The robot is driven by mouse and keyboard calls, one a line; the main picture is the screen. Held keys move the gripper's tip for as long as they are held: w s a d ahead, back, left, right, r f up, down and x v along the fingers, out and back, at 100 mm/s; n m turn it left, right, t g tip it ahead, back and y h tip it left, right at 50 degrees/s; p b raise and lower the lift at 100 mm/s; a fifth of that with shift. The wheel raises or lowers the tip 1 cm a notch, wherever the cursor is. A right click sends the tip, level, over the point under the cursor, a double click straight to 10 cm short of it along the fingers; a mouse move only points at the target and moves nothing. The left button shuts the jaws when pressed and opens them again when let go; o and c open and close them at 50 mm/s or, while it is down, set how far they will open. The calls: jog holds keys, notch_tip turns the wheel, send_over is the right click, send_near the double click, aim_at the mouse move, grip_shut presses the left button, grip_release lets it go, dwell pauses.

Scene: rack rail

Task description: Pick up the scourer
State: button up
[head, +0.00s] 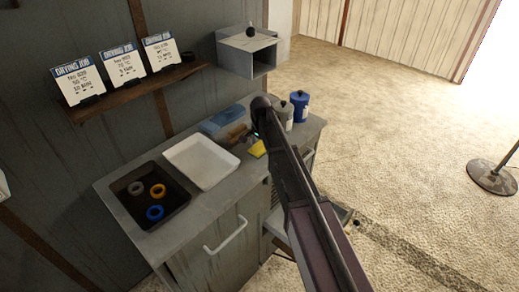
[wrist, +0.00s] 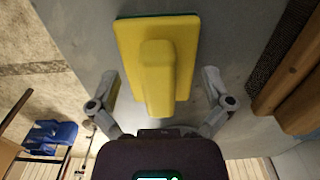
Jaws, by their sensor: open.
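The scourer (wrist: 185,60) is a yellow pad with a raised yellow grip along its middle and a thin green layer at its edge. It lies on the grey counter top (wrist: 85,40) in the wrist view. In the head view it is a small yellow patch (head: 257,149), partly hidden by my arm. My gripper (wrist: 160,76) is open, with one finger on each side of the raised grip. No contact with the scourer is clear. In the head view my gripper's fingers are mostly hidden.
Brown wooden pieces (wrist: 295,75) lie close to the right in the wrist view. The head view shows a white tray (head: 235,172), a black tray (head: 128,207) with three rings, a blue object (head: 222,118), and a blue canister (head: 299,107) behind my arm. A grey box (head: 240,55) hangs above.

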aim_at(261, 143)
jog(key=c, duration=0.9)
jog(key=shift+r, duration=0.1)
notch_tip(261, 143, up, 3)
jog(key=p, duration=0.3)
jog(key=shift+r+p, duration=0.15)
jog(key=shift+p, duration=0.15)
jog(key=shift+s+d+r, duration=0.1)
jog(key=shift+s+r, duration=0.15)
jog(key=s+d, duration=0.1)
jog(key=s, duration=0.4)
jog(key=s+d+p, duration=0.1)
jog(key=s+d, duration=0.1)
jog(key=s, duration=0.2)
jog(key=s+d+r, duration=0.1)
jog(key=s+d, duration=0.1)
jog(key=s, duration=0.3)
jog(key=shift+s, duration=0.35)
jog(key=shift+a, duration=0.1)
